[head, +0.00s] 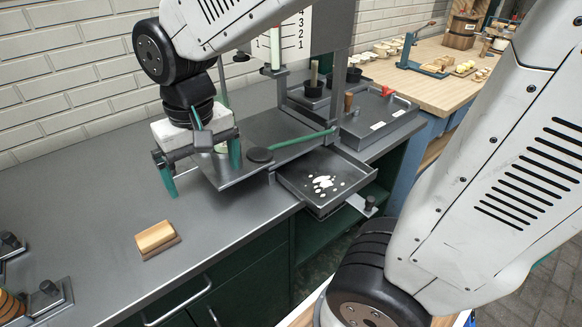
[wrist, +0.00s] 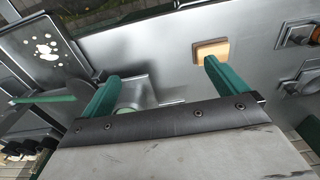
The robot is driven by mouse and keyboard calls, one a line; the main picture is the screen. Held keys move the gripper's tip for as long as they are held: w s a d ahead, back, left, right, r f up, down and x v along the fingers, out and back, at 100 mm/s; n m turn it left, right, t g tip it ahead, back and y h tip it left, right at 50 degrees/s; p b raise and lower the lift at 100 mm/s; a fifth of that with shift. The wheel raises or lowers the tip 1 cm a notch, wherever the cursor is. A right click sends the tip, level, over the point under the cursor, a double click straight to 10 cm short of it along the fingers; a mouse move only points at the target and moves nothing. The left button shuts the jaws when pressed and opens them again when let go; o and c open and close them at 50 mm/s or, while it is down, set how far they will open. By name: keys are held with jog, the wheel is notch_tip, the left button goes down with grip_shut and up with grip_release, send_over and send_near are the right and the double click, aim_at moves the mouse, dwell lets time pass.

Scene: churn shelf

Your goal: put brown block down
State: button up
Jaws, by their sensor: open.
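A small brown block (head: 157,237) lies on the grey metal counter, with a light tan top and a darker brown lower edge. It also shows in the wrist view (wrist: 211,51), just beyond the tip of the right-hand finger. My gripper (head: 203,172) has two green fingers spread well apart. In the wrist view, nothing is held between the fingertips (wrist: 162,73). In the head view the gripper is above the counter, behind and right of the block, apart from it.
A metal stand with a flat plate (head: 240,178) and green rod is right of the gripper. A shallow tray (head: 316,201) with white bits juts past the counter's front edge. Metal fixtures (head: 45,298) sit at the lower left. Bare counter (head: 85,200) surrounds the block.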

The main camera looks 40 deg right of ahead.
jog(key=s+d+r, duration=0.3)
jog(key=s+d, duration=0.6)
jog(key=s, duration=0.4)
jog(key=shift+d+t, duration=0.15)
jog(key=shift+t, duration=0.15)
jog(key=shift+o, duration=0.2)
jog(key=shift+s, duration=0.1)
